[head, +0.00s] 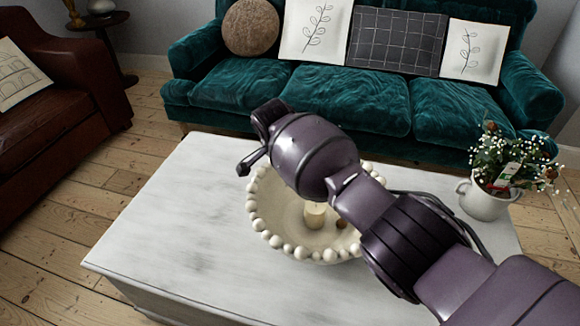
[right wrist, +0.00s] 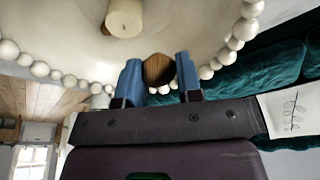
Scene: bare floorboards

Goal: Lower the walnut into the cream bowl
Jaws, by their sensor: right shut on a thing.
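The cream bowl (head: 265,215) with a beaded rim stands on the white table, partly covered by my right arm in the head view. Its inside and rim also show in the right wrist view (right wrist: 205,25). My right gripper (right wrist: 159,75) has blue fingers shut on the brown walnut (right wrist: 158,68). In the right wrist view the walnut shows against the inner wall of the bowl, near the rim; its height above the bowl is unclear. In the head view my arm hides the fingers and the walnut. My left gripper is not in view.
A cream candle (head: 315,214) stands in the bowl, with a small brown thing (head: 341,224) beside it. A white pot of flowers (head: 485,200) is at the right of the table (head: 170,215). The table's left side is clear. A teal sofa (head: 330,95) stands behind.

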